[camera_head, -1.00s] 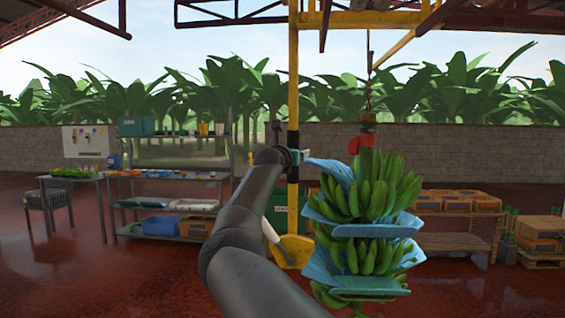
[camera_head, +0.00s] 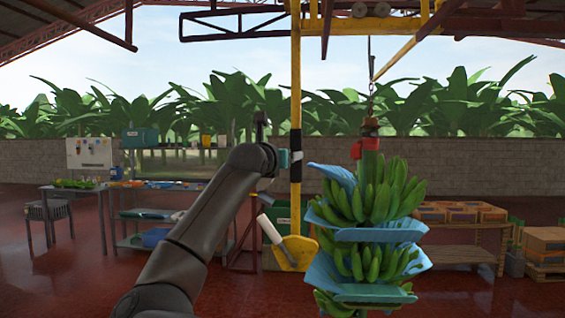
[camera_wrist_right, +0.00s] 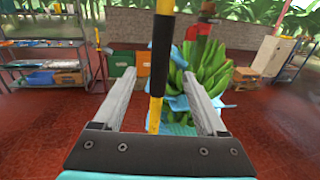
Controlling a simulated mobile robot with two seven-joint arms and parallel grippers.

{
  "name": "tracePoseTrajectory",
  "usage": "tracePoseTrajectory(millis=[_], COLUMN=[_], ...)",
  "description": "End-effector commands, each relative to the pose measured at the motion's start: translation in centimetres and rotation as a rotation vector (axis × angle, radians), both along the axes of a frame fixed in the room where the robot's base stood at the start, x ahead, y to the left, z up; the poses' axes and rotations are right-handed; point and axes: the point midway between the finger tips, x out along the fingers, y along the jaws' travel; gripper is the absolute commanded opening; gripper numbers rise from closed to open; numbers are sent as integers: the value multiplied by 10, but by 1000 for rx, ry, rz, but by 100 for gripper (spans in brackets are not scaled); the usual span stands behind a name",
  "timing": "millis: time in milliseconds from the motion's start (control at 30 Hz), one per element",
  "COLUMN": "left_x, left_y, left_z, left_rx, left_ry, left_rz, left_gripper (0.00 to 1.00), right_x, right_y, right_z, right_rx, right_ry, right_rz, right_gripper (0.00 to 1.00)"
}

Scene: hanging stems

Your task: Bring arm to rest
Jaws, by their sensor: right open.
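My right arm rises from the lower left in the head view. Its gripper (camera_head: 296,156) is at the black band of the yellow post (camera_head: 295,90). In the right wrist view the two grey fingers (camera_wrist_right: 158,65) are apart, and the post (camera_wrist_right: 163,35) shows between them; I cannot tell how far beyond the fingers it stands. No object is held between them. My left gripper is not in view.
A green banana bunch (camera_head: 372,205) with blue sheets hangs close right of the post. A white-handled tool (camera_head: 270,229) sits in a yellow holder (camera_head: 297,254) on the post. Tables (camera_head: 75,188) stand left, boxes (camera_head: 460,212) right. Red floor is open.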

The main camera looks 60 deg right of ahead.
Motion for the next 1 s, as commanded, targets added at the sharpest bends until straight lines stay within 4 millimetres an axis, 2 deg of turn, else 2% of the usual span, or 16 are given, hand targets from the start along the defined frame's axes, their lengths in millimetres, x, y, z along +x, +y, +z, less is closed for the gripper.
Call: tracePoseTrajectory(millis=[233,833,933,1000], left_x=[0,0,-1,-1], left_y=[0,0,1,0], left_z=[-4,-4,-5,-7], left_rx=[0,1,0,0], left_ry=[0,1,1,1], left_rz=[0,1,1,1], left_gripper=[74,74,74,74], right_x=[-3,-3,4,16], right_y=[14,14,16,21], right_z=[0,0,-4,-10], right_rx=[1,1,-21,-62], right_ry=[-1,2,50,137], right_rz=[0,0,-7,-16], right_gripper=[74,74,74,74])
